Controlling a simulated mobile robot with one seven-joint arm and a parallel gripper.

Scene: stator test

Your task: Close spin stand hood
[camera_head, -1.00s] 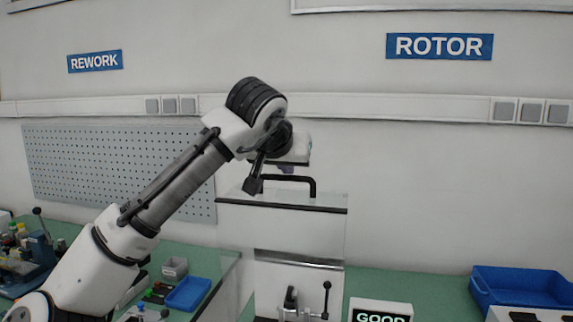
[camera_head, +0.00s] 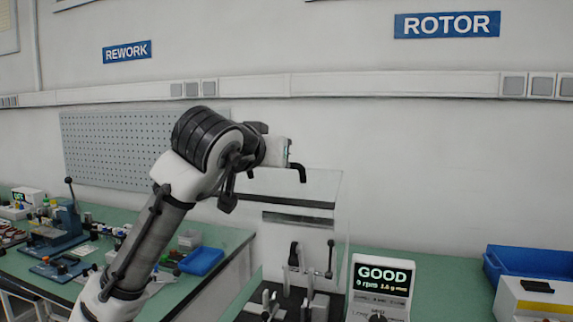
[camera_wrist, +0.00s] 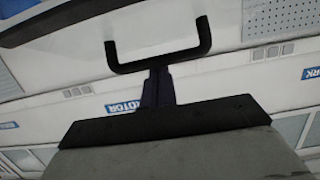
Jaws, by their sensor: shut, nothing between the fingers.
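The spin stand hood (camera_head: 316,187) is a clear cover with a black edge strip and a black bar handle on top. In the head view it stands raised above the stand's levers. In the wrist view the handle (camera_wrist: 158,62) shows as a black U-shaped bar. My gripper (camera_wrist: 158,72) has its dark fingers together at the middle of this bar; they touch it or are very close. The handle is not between the fingers.
A display reading GOOD (camera_head: 383,280) stands right of the stand. A blue bin (camera_head: 530,262) and a white box (camera_head: 535,300) are farther right. A small blue tray (camera_head: 202,262) lies on the left bench. The bench between display and blue bin is clear.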

